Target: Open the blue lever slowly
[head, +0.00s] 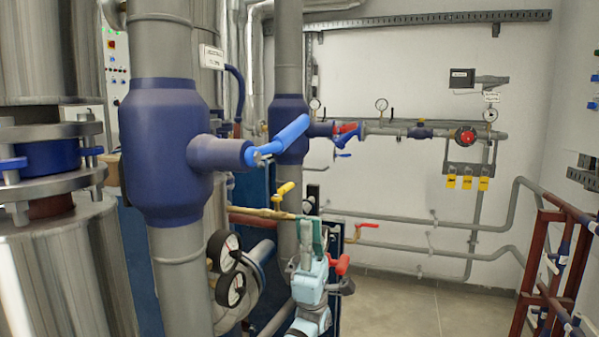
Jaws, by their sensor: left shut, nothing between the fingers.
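The bright blue lever (285,136) sits on the stub of a large dark blue valve body (165,150) on a thick grey vertical pipe. It slants up and to the right from its pivot. My left gripper (311,222) is in the lower middle of the head view, fingers pointing up. It is shut and empty, below the lever in the picture and apart from it. My right gripper is not in view.
A brown rack (545,270) stands at right; floor between is clear.

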